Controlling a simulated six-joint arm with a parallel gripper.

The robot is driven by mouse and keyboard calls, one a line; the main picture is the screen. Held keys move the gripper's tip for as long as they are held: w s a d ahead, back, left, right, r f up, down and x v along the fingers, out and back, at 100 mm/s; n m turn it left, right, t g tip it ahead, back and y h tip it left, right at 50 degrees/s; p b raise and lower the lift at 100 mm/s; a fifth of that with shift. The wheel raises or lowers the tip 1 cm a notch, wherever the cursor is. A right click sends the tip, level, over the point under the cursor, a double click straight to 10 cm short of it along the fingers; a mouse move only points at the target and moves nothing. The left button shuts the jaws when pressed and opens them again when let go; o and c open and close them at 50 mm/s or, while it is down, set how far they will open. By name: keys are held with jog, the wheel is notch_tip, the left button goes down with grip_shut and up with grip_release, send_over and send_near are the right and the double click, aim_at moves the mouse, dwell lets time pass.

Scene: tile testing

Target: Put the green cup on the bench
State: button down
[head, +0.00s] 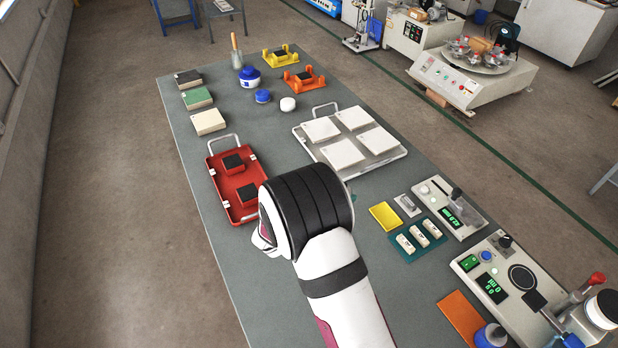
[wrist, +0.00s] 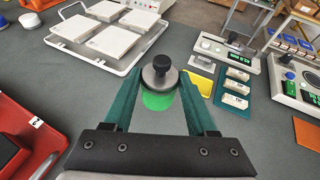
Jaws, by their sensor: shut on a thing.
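The green cup (wrist: 159,101) shows in the wrist view as a bright green round body under a dark grey metal top with a knob. My gripper (wrist: 159,78) has its two dark green fingers on either side of it, shut on it. Whether the cup's underside touches the bench or hangs above it, I cannot tell. The grey bench (head: 290,255) runs under my arm in the head view; its surface also shows in the wrist view (wrist: 75,95).
A red tray (head: 215,178) with black-topped blocks lies left of my arm. A white tray (head: 399,153) with several white tiles lies beyond. A teal mat (head: 403,255) with small blocks and a yellow sheet (head: 385,216), and instruments (head: 449,214), stand to the right. Bare bench lies between the trays.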

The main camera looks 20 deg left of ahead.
jog(key=a+f, duration=0.1)
jog(key=a, duration=0.1)
jog(key=a+f, duration=0.2)
jog(key=shift+w+a+f, duration=0.15)
jog(key=shift+w+a, duration=0.05)
jog(key=shift+a, duration=0.1)
jog(key=shift+f, duration=1.8)
jog(key=shift+c, duration=1)
grip_release()
jog(key=shift+f, duration=0.15)
